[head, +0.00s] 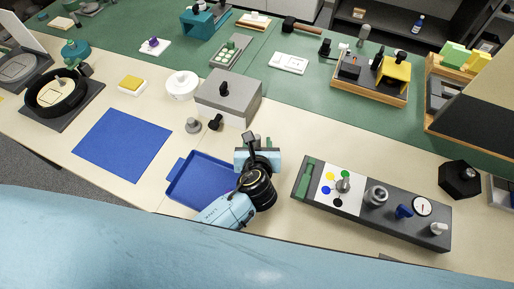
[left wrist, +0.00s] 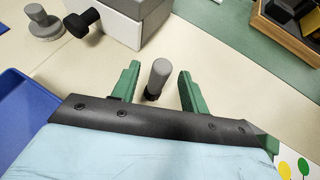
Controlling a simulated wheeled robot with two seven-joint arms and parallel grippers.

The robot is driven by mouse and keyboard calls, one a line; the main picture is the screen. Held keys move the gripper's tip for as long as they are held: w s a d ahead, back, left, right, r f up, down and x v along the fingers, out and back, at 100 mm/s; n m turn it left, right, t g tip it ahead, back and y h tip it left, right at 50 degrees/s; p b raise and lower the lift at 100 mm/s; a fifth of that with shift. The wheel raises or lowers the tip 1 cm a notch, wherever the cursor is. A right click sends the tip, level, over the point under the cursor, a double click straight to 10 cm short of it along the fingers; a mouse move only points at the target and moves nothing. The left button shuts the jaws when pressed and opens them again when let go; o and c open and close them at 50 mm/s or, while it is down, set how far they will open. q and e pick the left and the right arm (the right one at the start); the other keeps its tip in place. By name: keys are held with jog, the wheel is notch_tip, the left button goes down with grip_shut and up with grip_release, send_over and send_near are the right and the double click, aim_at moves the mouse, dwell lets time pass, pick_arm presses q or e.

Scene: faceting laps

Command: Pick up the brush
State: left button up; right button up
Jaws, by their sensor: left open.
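My left gripper (head: 250,145) reaches over the pale table from the front, just right of the blue tray. In the left wrist view its two green fingers (left wrist: 158,88) are open and apart. A small grey cylinder with a black lower part (left wrist: 160,73), likely the brush, is between the fingers, with a gap on each side. In the head view a dark grey piece (head: 247,138) shows at the gripper's far edge; it seems the same thing. The gripper hides its lower end. My right gripper is not in view.
The blue tray (head: 181,190) is left of my gripper. A grey box with a black knob (head: 235,103) stands behind it. A dark panel with knobs and a gauge (head: 400,226) lies to the right. A blue mat (head: 123,144) is far left. Table between box and panel is mostly clear.

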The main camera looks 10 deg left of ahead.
pick_arm(q)
jog(key=x, duration=0.2)
jog(key=shift+w+a+f, duration=0.1)
jog(key=shift+w+f, duration=0.05)
jog(key=shift+w, duration=0.2)
jog(key=shift+w+f, duration=0.1)
jog(key=shift+w, duration=0.15)
jog(key=shift+c, duration=0.3)
grip_shut()
jog(key=shift+a, duration=0.1)
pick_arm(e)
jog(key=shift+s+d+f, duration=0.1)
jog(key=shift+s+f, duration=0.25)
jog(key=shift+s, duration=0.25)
